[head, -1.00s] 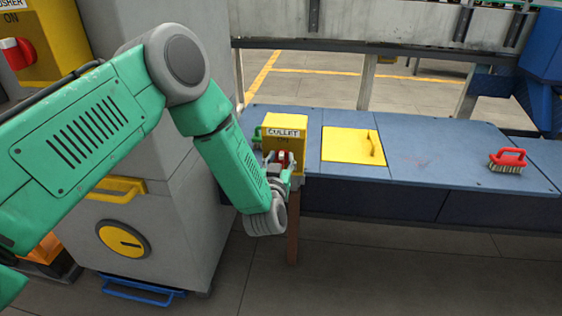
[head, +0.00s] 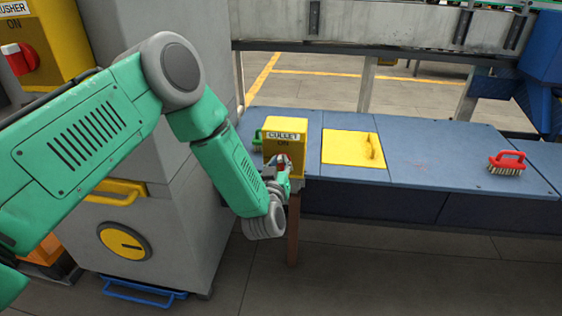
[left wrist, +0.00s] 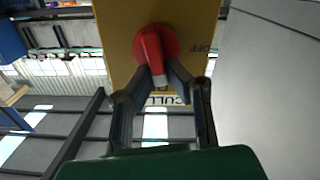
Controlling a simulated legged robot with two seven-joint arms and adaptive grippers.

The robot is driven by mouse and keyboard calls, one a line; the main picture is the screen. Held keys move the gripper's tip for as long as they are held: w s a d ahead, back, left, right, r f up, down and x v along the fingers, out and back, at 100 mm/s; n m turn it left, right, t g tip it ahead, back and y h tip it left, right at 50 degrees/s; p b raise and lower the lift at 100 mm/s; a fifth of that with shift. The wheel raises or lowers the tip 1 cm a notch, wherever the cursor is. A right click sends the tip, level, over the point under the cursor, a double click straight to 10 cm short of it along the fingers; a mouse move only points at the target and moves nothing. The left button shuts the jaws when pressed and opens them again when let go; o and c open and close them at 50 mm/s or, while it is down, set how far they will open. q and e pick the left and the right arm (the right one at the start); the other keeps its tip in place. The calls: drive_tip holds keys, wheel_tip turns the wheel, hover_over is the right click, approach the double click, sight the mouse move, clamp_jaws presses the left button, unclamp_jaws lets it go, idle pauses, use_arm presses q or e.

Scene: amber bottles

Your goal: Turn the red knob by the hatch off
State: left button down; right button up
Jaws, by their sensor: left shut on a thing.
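The yellow box (head: 286,130) marked CULLET and ON stands at the left end of the blue bench, beside the yellow hatch (head: 352,148). Its red knob (head: 283,161) is on the front face, partly hidden by my gripper. In the left wrist view the red knob (left wrist: 154,48) has a white tip pointing toward the CULLET label, away from the OFF mark at the right. My left gripper (left wrist: 159,79) has its fingers on both sides of the knob's white-tipped handle, shut on it. My right gripper is not in view.
A red brush (head: 507,163) lies at the bench's right. A grey cabinet (head: 165,215) stands close left of the box, behind my left arm. Another yellow box (head: 45,35) with a red knob is at upper left. The blue bench top (head: 440,150) between hatch and brush is clear.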

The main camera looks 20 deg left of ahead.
use_arm(q)
drive_tip(key=shift+s+a+f+n+b, duration=0.15)
drive_tip(key=shift+a+f+n, duration=0.2)
drive_tip(key=shift+n, duration=2.2)
drive_tip(key=shift+s+a+f+n+b, duration=0.15)
drive_tip(key=shift+f+n, duration=0.3)
drive_tip(key=shift+n, duration=2.05)
drive_tip(key=shift+s+a+f+n+b, duration=0.1)
drive_tip(key=shift+a+f+n+b, duration=0.25)
drive_tip(key=shift+n, duration=2.2)
drive_tip(key=shift+d+f, duration=0.1)
drive_tip(key=shift+d, duration=0.05)
drive_tip(key=c, duration=1.7)
unclamp_jaws()
drive_tip(key=shift+o, duration=0.6)
drive_tip(key=shift+w, duration=0.1)
drive_tip(key=shift+r, duration=0.2)
